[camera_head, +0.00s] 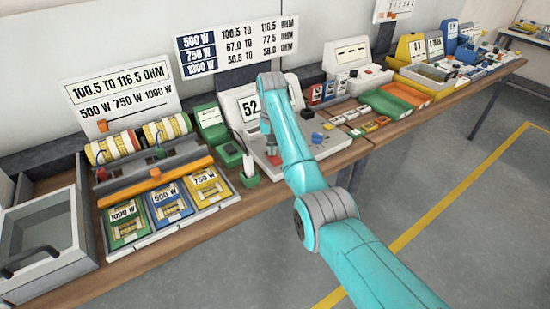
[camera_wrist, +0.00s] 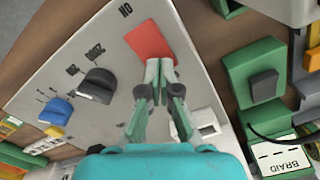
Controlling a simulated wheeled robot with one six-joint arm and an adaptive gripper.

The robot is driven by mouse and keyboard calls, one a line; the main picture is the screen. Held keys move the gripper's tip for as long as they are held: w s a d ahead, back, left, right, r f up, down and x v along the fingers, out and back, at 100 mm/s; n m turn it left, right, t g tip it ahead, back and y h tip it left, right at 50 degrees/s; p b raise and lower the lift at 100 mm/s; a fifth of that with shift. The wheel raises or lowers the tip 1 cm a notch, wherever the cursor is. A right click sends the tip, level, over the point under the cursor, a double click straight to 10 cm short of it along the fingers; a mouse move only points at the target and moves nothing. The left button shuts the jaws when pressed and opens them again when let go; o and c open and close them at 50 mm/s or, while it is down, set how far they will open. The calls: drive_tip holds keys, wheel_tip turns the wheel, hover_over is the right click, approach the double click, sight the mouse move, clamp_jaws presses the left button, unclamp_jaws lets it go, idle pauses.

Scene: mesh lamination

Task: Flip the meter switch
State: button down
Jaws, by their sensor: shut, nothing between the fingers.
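The pale grey meter panel (camera_head: 332,145) lies on the bench in front of a display reading 52 (camera_head: 249,107). In the wrist view its face (camera_wrist: 90,45) carries a red rectangular piece (camera_wrist: 150,42), a black knob (camera_wrist: 97,85), a blue knob (camera_wrist: 57,112) and a small yellow button (camera_wrist: 54,131). Which of these is the switch is not clear. My gripper (camera_wrist: 160,70) is shut and empty, its tips over the lower edge of the red piece; contact cannot be told. In the head view my arm hides part of the panel.
A green box with a dark block (camera_wrist: 263,88) and a BRAID box with a black cable (camera_wrist: 280,158) stand beside the panel. The head view shows watt-marked trays (camera_head: 165,207) and rollers to the left, and orange and green trays (camera_head: 400,100) to the right.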

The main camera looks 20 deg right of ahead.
drive_tip(key=shift+f, duration=0.45)
idle(0.3)
drive_tip(key=shift+r, duration=3.55)
